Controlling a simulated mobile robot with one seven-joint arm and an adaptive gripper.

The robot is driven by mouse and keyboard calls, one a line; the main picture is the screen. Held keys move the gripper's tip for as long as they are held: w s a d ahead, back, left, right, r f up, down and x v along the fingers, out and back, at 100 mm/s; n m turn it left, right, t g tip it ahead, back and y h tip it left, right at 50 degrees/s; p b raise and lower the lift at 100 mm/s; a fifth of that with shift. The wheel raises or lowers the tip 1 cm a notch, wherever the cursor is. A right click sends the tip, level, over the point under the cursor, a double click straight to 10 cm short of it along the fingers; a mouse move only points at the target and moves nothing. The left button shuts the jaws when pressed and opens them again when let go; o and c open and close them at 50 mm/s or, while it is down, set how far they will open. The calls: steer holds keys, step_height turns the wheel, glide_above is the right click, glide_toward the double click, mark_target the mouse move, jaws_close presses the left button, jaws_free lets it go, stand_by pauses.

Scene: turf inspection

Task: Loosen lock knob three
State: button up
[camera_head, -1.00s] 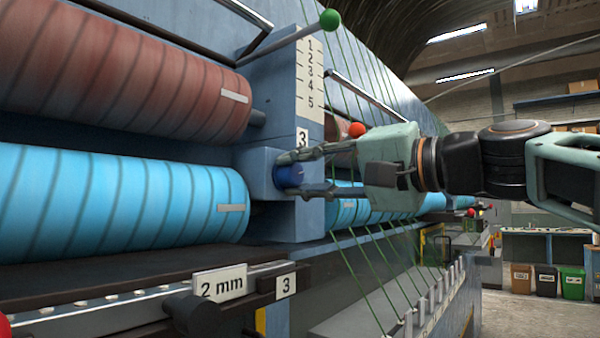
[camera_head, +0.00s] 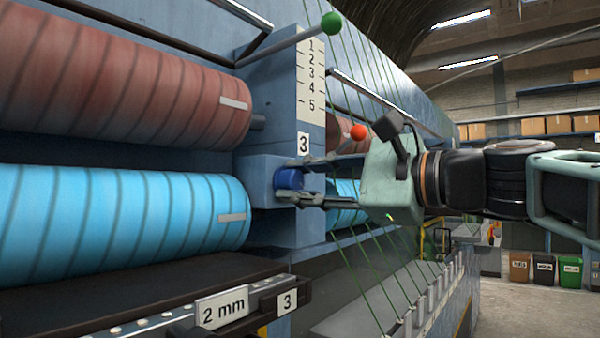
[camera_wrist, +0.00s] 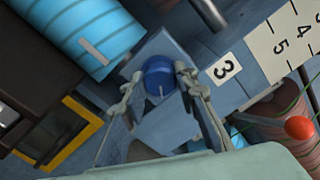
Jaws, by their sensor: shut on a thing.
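The blue lock knob (camera_head: 289,179) sits on the front of the blue block below the label "3" (camera_head: 303,143). My gripper (camera_head: 300,180) reaches in from the right, with its fingers shut on the knob. In the wrist view the round knob (camera_wrist: 159,77) lies between my two fingertips (camera_wrist: 157,83). A light line shows on the knob's face there. The wrist view is tilted, with the label "3" (camera_wrist: 223,69) to the right of the knob.
A blue roller (camera_head: 120,215) and a reddish-brown roller (camera_head: 120,85) lie left of the knob. A green-ended lever (camera_head: 331,23) and a red ball (camera_head: 358,132) are nearby. Green threads (camera_head: 385,270) run below my wrist. A "2 mm" plate (camera_head: 222,308) is lower left.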

steer(key=shift+m+p, duration=1.1)
steer(key=shift+m, duration=1.2)
steer(key=o, duration=1.2)
steer(key=shift+c, duration=0.2)
steer(key=shift+d, duration=0.1)
steer(key=v, duration=1.2)
